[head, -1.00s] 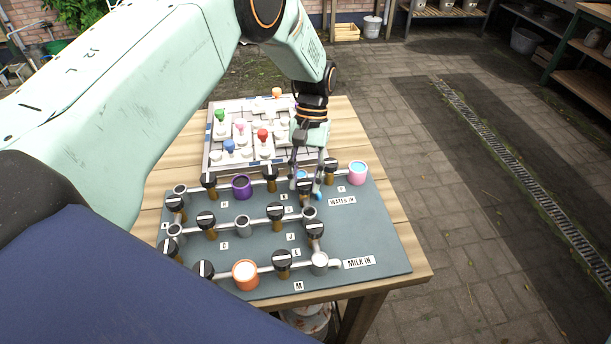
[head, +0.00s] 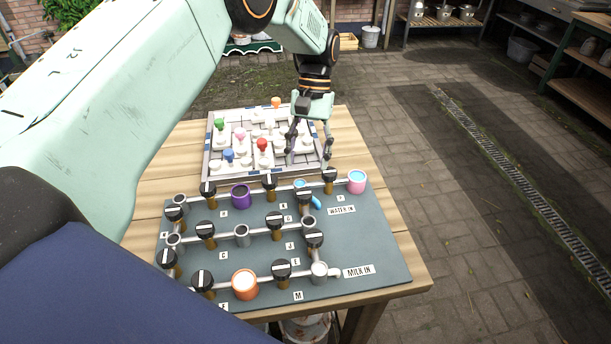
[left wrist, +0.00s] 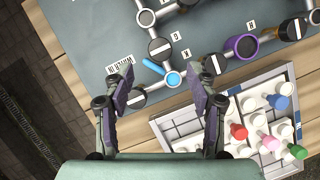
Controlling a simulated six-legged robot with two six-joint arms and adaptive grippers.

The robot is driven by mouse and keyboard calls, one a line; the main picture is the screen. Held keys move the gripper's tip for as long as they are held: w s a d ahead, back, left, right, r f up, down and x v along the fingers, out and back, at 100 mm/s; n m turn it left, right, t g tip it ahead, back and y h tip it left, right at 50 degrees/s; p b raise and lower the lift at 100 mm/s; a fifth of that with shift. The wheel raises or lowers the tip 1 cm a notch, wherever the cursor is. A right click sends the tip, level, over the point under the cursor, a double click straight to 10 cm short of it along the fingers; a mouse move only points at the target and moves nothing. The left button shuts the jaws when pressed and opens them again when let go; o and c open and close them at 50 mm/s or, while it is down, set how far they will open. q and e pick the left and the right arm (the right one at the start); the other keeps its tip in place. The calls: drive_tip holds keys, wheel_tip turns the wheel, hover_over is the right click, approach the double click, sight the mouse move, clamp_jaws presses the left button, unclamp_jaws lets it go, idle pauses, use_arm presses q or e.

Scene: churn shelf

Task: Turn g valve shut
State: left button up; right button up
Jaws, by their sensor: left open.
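The G valve (head: 304,199), a black knob with a white bar, stands on a short pipe right of its G label (head: 287,219). It also shows in the left wrist view (left wrist: 160,48), where its bar looks to lie across the pipe between a grey cup and a blue-filled cup (left wrist: 172,79). My left gripper (head: 308,162) is open and empty, pointing down behind the valve board, apart from the knob. In the left wrist view its fingers (left wrist: 162,82) are spread to either side, with the knob ahead of the gap. My right gripper is not in view.
The grey valve board (head: 375,250) carries several other black knobs, close together, plus purple, orange and pink cups. Behind it on the wooden table (head: 360,160) lies a white tray (head: 210,150) of coloured pegs.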

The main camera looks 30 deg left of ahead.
use_arm(q)
drive_tip(key=shift+v, duration=2.2)
